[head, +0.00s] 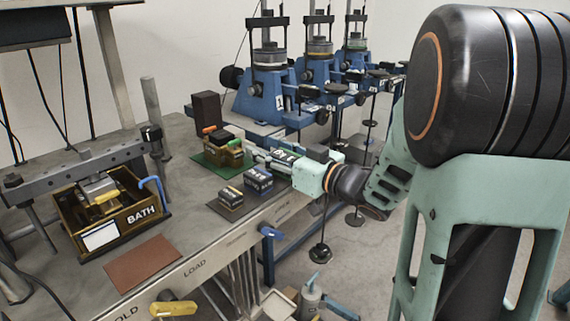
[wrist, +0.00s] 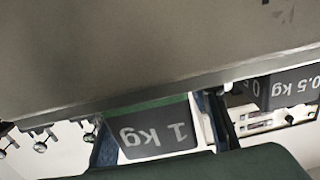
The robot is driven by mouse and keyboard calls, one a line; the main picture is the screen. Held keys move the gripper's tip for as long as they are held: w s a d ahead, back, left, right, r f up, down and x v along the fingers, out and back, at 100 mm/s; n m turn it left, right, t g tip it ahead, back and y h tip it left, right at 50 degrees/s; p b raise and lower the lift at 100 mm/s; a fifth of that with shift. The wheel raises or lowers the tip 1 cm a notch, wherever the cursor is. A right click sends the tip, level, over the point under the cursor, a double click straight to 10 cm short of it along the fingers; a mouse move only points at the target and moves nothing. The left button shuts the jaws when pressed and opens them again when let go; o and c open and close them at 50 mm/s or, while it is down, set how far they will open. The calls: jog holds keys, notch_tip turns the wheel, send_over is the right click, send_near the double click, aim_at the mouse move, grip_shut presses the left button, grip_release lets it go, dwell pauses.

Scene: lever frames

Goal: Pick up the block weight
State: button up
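A dark block marked "1 kg" (wrist: 158,136) shows upside down in the wrist view, with a green edge along its upper side in the picture. My gripper (wrist: 160,132) has one finger on either side of it. A narrow gap shows between the block and the right finger, so the gripper looks open around or just before the block. In the head view my gripper (head: 272,157) reaches left over the bench's front edge, beside the row of blocks. The fingertips there are small and partly mixed with a green-topped block (head: 286,155).
A block marked "0.5 kg" (wrist: 292,88) is close on the right in the wrist view. In the head view a blue-topped block (head: 258,180) and a smaller block (head: 231,196) stand nearby.

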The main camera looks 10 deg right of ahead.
grip_shut()
jog(key=shift+r, duration=0.1)
dwell(0.4)
jog(key=shift+r, duration=0.1)
